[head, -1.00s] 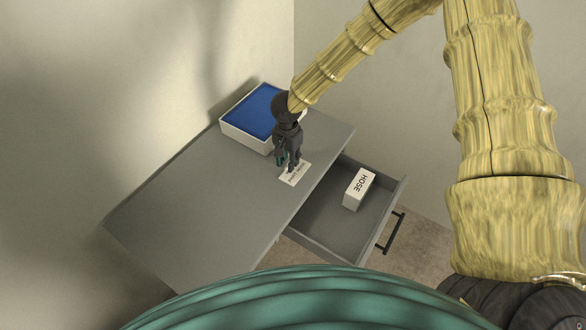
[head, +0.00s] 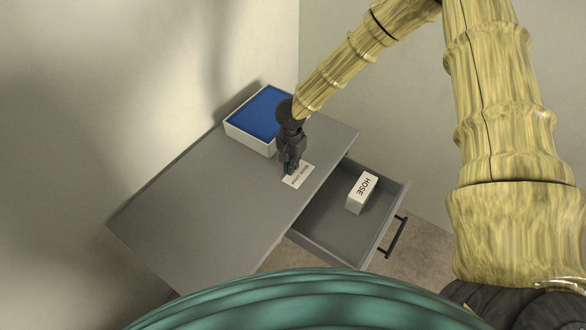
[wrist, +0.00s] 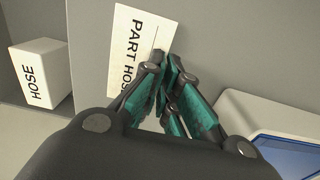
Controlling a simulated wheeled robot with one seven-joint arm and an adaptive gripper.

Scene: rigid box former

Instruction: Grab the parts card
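The parts card (head: 299,177) is a small white card with dark print, on the grey desk top near its edge above the open drawer. In the wrist view, the card (wrist: 136,40) reads "PART HOS", with the rest hidden behind a finger. My gripper (head: 289,170) is down at the card's left side in the head view. In the wrist view, my gripper's teal-padded fingers (wrist: 170,72) are drawn together at the card's edge. They look shut on that edge, though the contact itself is partly hidden. The card still appears to be at desk level.
A white box with a blue inside (head: 256,115) stands on the desk behind my gripper; its corner shows in the wrist view (wrist: 235,112). The open grey drawer (head: 335,222) holds a white box marked HOSE (head: 362,192). The left part of the desk (head: 190,210) is clear.

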